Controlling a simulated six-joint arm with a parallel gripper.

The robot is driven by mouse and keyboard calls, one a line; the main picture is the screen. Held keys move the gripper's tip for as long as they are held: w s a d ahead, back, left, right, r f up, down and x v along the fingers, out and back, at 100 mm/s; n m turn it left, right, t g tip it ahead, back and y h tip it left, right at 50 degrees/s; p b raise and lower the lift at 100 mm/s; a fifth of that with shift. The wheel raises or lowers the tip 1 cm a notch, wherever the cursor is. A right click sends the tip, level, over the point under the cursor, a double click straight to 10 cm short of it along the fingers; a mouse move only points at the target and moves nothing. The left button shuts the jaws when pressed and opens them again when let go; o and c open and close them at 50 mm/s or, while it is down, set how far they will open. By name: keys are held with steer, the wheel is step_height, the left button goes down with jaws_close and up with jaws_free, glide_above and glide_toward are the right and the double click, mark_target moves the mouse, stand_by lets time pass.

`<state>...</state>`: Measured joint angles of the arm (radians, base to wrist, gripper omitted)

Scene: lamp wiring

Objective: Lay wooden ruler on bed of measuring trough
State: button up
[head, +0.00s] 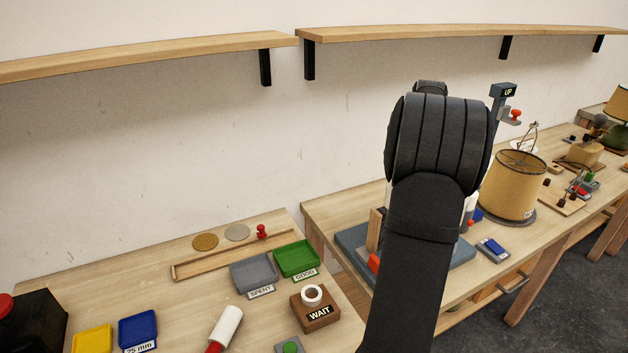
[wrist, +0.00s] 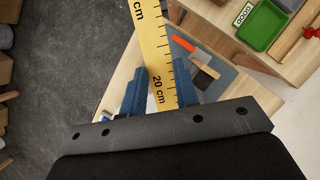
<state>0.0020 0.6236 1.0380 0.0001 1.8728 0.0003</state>
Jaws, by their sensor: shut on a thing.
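The wooden ruler (wrist: 158,50) is yellow with black marks and reads "20 cm" near my gripper. My gripper (wrist: 160,90) has blue fingers on either side of the ruler's near end and is shut on it. The ruler runs away from the gripper and out of the top of the wrist view. In the head view my dark arm hides the gripper and the ruler. The measuring trough appears to be the long, shallow wooden channel (head: 190,271) on the left bench, left of my arm. It looks empty, and the gripper is well apart from it.
A grey SPENT tray (head: 254,272) and green GOOD tray (head: 297,259) stand in front of the trough. A red-knobbed piece (head: 262,232) and two discs (head: 205,241) lie behind it. A WAIT block (head: 316,310) is nearby. A lamp (head: 513,186) stands right of my arm.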

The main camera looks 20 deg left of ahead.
steer(key=shift+d, duration=1.6)
steer(key=m+t+y, duration=0.1)
steer(key=m+y, duration=0.2)
steer(key=m, duration=0.6)
glide_above(237, 255)
steer(key=w+d, duration=0.1)
steer(key=d, duration=0.1)
step_height(237, 255, down, 22)
steer(key=shift+w+a+f, duration=0.1)
steer(key=shift+a+f, duration=0.35)
steer(key=shift+a, duration=0.05)
steer(key=shift+f, duration=1.95)
steer(key=shift+f, duration=0.25)
steer(key=shift+f, duration=0.3)
